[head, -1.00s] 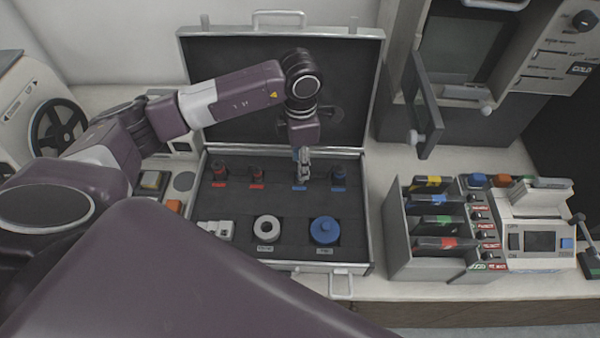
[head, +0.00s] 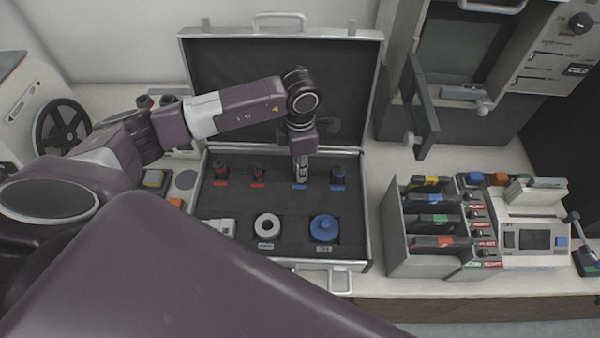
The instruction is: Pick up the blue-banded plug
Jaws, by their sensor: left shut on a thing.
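Two red-banded plugs (head: 221,171) (head: 257,173) stand to the left in the same row. My right gripper is not in view.
The case (head: 370,215) also holds a white ring (head: 267,226) and a blue round part (head: 324,229) in front. Its raised lid (head: 240,70) stands behind my arm. A rack of coloured cartridges (head: 400,240) is to the right, below an open cabinet door (head: 421,105).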

